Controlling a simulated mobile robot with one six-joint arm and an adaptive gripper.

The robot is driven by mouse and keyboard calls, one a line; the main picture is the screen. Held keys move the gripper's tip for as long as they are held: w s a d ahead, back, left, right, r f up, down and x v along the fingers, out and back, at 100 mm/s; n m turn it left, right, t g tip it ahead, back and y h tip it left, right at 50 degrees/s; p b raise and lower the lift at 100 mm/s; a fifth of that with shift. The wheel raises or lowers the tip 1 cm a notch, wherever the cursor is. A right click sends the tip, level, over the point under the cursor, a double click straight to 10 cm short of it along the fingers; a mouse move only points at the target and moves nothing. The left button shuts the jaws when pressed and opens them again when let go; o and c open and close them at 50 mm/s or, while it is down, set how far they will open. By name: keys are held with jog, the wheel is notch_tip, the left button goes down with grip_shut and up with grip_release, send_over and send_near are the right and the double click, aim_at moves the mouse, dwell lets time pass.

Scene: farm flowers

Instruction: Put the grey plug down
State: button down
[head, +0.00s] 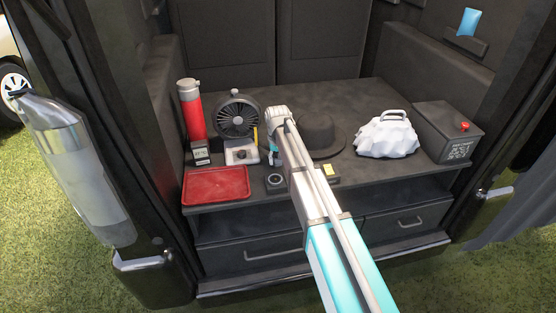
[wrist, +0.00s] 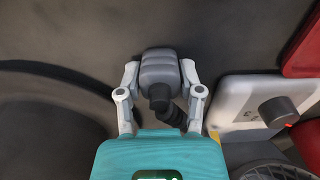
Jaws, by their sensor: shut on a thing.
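The grey plug (wrist: 160,75) is a ribbed grey block with a dark strain relief and cable end. In the wrist view my gripper (wrist: 160,82) has its two white fingers closed on the plug's sides. The plug is over the dark shelf (wrist: 75,85); I cannot tell whether it touches the surface. In the head view my gripper (head: 272,154) is low over the shelf (head: 360,165), right of the white knob panel (head: 241,155). My own arm hides much of the gripper there, and the plug is not clear in that view.
A red tray (head: 216,185) lies at front left. A black fan (head: 238,118) and red flask (head: 192,110) stand behind. A dark hat (head: 322,133) sits right of my arm, then a white lumpy bag (head: 387,135) and black box (head: 447,130). A round dark device (head: 275,182) is near the front edge.

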jog(key=shift+f, duration=0.15)
jog(key=shift+c, duration=1.2)
grip_release()
notch_tip(320, 180, up, 13)
jog(key=p, duration=1.3)
